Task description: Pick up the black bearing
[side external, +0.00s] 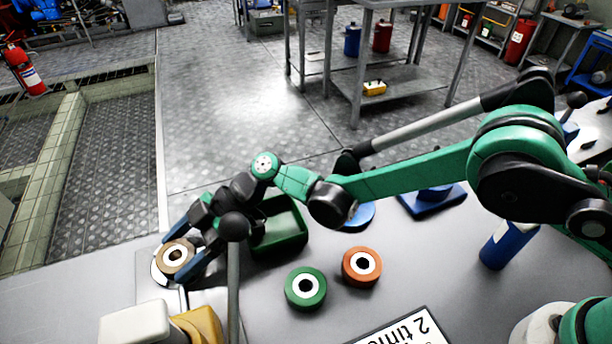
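I see no bearing that is clearly black. A brown-tan ring-shaped bearing (176,257) with a dark centre hole sits at the left of the table, over a pale round disc (158,274). My gripper (178,258) reaches down to it, with one blue finger on its upper left side and one on its lower right side. The fingers are spread about the ring's width; I cannot tell whether they press on it. A green bearing (305,288) and an orange-red bearing (361,267), both with pale centres, lie on the table to the right.
A green bin (282,232) stands just right of my gripper. A grey post with a black ball (233,228) rises in front. A white and yellow object (140,324) is at the front edge. A blue cylinder (508,245) and a printed sign (405,328) are at right.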

